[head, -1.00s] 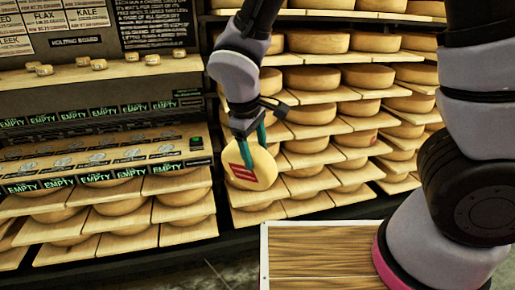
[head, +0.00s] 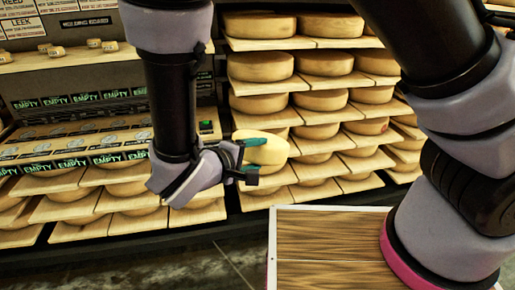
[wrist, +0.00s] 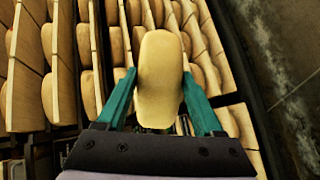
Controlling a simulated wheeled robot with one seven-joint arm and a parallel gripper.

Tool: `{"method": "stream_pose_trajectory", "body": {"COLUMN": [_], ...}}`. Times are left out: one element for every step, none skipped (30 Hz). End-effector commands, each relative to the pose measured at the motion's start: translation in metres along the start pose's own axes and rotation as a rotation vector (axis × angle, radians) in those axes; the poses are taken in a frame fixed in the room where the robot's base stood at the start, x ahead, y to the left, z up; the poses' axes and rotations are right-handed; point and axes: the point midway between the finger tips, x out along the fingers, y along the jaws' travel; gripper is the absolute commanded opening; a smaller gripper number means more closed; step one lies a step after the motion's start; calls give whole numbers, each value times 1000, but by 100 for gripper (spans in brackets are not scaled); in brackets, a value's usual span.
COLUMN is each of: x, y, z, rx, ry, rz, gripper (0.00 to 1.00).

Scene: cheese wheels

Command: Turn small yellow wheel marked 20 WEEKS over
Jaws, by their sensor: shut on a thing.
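A small yellow cheese wheel (head: 264,149) is held in my gripper (head: 252,157) in front of the shelves, in the air. In the wrist view the wheel (wrist: 160,80) stands between the two teal fingers (wrist: 160,92), its rounded edge toward the camera. My gripper points to the right in the head view, with the wheel at its fingertips. No marking such as 20 WEEKS can be read on the wheel now.
Shelves of larger cheese wheels on wooden boards (head: 320,187) stand close behind the held wheel. A panel with EMPTY labels (head: 70,150) is at the left. A wooden-topped surface with a white rim (head: 271,235) lies below, in front of my arm. Bare floor is at lower left.

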Motion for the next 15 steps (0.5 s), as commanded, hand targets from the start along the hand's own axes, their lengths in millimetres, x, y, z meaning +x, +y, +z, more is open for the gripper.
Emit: {"method": "stream_pose_trajectory", "body": {"x": [0, 0, 1, 1, 1, 1, 1, 2, 2, 2, 2, 2, 2, 2, 2], "y": [-4, -5, -7, -9, -10, -12, -12, -14, -15, -16, -17, -18, -19, -20, -20], "z": [0, 0, 0, 0, 0, 0, 0, 0, 0, 0, 0, 0, 0, 0, 0], "rx": [-3, -2, -2, -2, -2, -2, 0, -1, -1, -1, 1, 0, 1, 1, 1], "ry": [3, 2, 1, 1, 2, 2, 1, 1, 1, 1, 1, 1, 0, 0, 1], "rz": [46, 70, 102, 126, 150, 180, 201, 221, 247, 265, 282, 301, 315, 327, 341], "gripper": [0, 0, 0, 0, 0, 0, 0, 0, 0, 0, 0, 0, 0, 0, 0]}}
